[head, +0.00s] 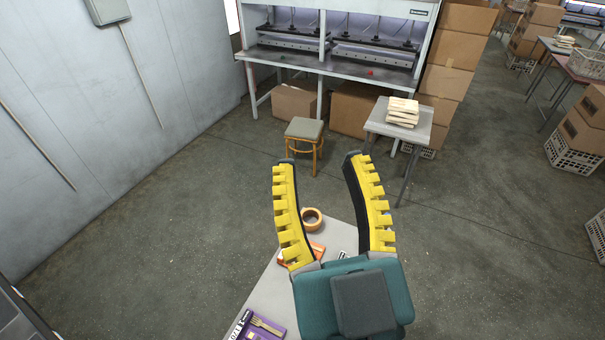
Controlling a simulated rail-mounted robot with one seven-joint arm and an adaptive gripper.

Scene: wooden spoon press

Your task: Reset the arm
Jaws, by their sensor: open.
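My gripper (320,160) is open and empty in the head view. Its two yellow-toothed fingers spread apart and point away from me, toward the stool and the press. The teal and grey body of the gripper (365,300) covers part of a light grey table (262,290) below it. On that table, an orange tape roll (311,219) shows between the fingers. An orange and white item (316,251) lies nearer the gripper body, partly hidden. Nothing is between the fingertips but the view of the floor and stool beyond.
A purple item (268,325) lies at the table's near edge. A stool (304,131), a small table (417,128) with stacked wooden pieces (402,112), and a press bench (340,65) stand beyond. Cardboard boxes (452,55) are stacked behind. A wall (90,130) is at left. Open floor (480,240) lies right.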

